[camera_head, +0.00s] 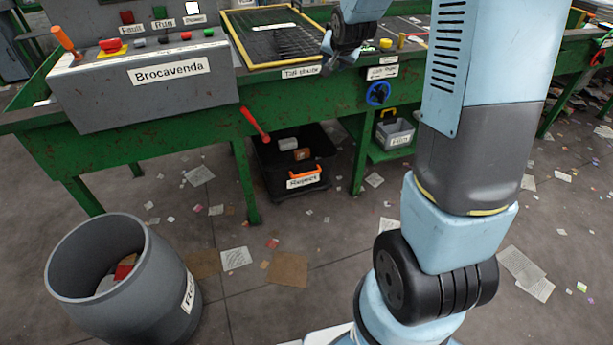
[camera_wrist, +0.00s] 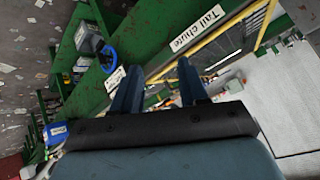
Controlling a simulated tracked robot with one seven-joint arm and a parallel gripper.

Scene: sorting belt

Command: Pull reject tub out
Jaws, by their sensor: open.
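The reject tub (camera_head: 265,172) is a black open bin on the floor under the green bench, between its legs. It has an orange handle (camera_head: 304,179) and a label reading "Reject" on its front, and a few small items lie inside. My gripper (camera_head: 341,52) is above the bench's front edge by the tail chute, well above the tub and not touching it. In the wrist view my gripper (camera_wrist: 158,82) shows two separated fingers with nothing between them. I cannot make out the reject tub in the wrist view.
A red lever (camera_head: 255,124) sticks out above the tub. A blue valve wheel (camera_head: 378,93) is on the bench front, and a grey bin (camera_head: 395,133) sits on a low shelf. A round grey bin (camera_head: 165,285) stands front left. Paper scraps litter the open floor.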

